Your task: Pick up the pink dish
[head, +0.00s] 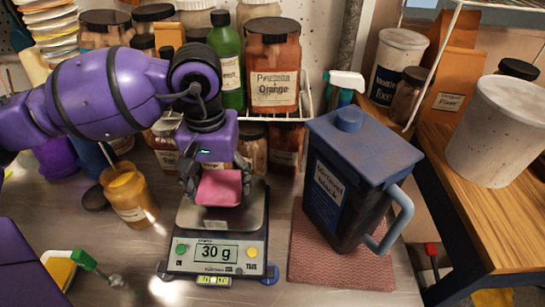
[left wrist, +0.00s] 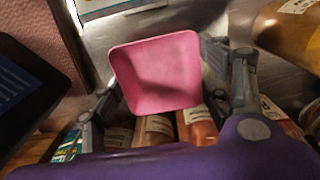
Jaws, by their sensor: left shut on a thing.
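The pink dish (head: 219,188) is a small square dish over the pan of the digital scale (head: 180,262), whose display reads 30 g. My left gripper (head: 218,180) comes down from above with its fingers at opposite sides of the dish, shut on it. In the left wrist view the dish (left wrist: 157,75) sits between the two grey fingers, its open hollow facing the camera and empty. I cannot tell whether the dish still touches the pan. My right gripper is not in view.
A dark blue lidded bucket (head: 345,190) stands on a red mat (head: 345,268) right of the scale. An open yellow jar (head: 130,195) stands to the left. A rack with several jars, including an orange one (head: 273,65), and a green bottle (head: 228,60) are behind.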

